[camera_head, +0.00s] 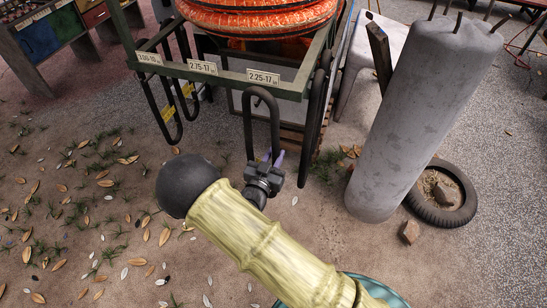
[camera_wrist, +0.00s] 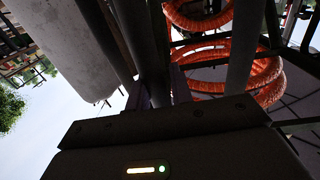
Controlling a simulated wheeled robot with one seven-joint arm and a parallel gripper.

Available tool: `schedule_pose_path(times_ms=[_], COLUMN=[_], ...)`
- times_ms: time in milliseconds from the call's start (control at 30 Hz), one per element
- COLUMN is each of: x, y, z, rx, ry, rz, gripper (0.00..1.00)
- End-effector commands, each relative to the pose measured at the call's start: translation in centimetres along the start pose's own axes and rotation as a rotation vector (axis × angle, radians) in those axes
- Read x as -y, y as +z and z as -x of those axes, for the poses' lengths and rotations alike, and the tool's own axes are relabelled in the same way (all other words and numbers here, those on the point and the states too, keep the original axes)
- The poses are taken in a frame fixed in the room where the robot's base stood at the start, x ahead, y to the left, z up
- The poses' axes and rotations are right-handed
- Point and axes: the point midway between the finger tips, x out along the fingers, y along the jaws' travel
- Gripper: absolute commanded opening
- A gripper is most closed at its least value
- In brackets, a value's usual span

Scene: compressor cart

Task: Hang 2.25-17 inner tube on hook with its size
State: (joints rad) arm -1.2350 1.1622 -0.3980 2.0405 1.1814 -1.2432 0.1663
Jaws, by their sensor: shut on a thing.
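The black inner tube (camera_head: 262,95) is a narrow upright loop just below the 2.25-17 label (camera_head: 263,77) on the cart's front rail. My gripper (camera_head: 270,163) is shut on its lower part, with purple showing at the fingers. The loop's top is close under the rail; I cannot tell whether it is on a hook, as no hook shows clearly there. No size marking is readable on the held tube. In the wrist view, dark tube strands (camera_wrist: 241,60) rise beyond the gripper body, and the fingertips are hard to make out.
Other black tubes (camera_head: 151,95) with yellow tags hang at the rail's left, near the 2.75-17 label (camera_head: 202,66). More black loops (camera_head: 318,105) hang at the right corner. An orange coiled hose (camera_head: 258,20) lies above.

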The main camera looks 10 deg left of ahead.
Motion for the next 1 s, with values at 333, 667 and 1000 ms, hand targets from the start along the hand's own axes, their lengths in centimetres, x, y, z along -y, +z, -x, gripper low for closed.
schedule_pose_path(times_ms=[333, 667, 1000], x=[0.01, 0.03, 0.03], y=[0.79, 0.75, 0.77], z=[-0.23, -0.22, -0.22], rx=[-0.002, -0.002, -0.001], ry=[0.0, 0.0, 0.0], rz=[-0.001, -0.001, -0.001], gripper=[0.0, 0.0, 0.48])
